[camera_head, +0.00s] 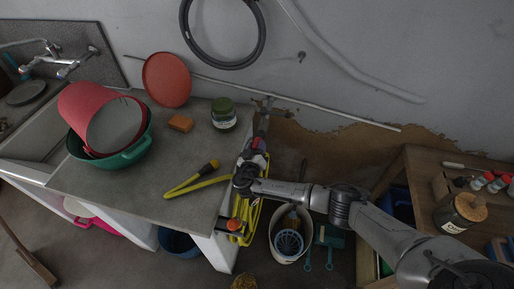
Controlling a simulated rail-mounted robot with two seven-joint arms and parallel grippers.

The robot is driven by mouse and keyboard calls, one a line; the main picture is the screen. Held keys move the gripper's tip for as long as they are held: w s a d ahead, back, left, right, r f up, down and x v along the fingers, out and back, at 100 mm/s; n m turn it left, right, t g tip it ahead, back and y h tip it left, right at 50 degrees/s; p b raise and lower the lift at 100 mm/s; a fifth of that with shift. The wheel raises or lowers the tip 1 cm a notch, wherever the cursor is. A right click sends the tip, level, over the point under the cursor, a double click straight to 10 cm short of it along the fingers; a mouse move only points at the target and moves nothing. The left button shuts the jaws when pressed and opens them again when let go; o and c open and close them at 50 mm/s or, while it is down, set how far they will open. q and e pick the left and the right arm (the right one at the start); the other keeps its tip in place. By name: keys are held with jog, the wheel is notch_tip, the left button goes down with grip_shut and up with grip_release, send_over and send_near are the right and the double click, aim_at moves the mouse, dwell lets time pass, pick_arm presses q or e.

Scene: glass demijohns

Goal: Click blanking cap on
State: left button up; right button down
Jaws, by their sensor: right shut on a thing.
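My right gripper (257,149) reaches up from the counter's right end toward the wall tap (264,108). It is shut on a small red piece, which looks like the blanking cap (256,142); the fingers hide much of it. The piece is close below the tap; I cannot tell whether they touch. A yellow hose (184,190) with a yellow-and-black connector (209,167) lies on the counter, left of the gripper. My left gripper is not in view.
The grey counter (90,181) holds a green basin (140,150) with a red bucket, an orange sponge (180,123) and a green-lidded jar (223,115). A white bucket (284,255) stands below my right arm. A wooden table (421,170) with a corked jar is at the right.

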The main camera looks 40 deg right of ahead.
jog(key=shift+d, duration=0.1)
jog(key=c, duration=1.2)
grip_release()
jog(key=o, duration=0.3)
jog(key=shift+o, duration=1.1)
jog(key=p+v, duration=0.2)
jog(key=v, duration=0.4)
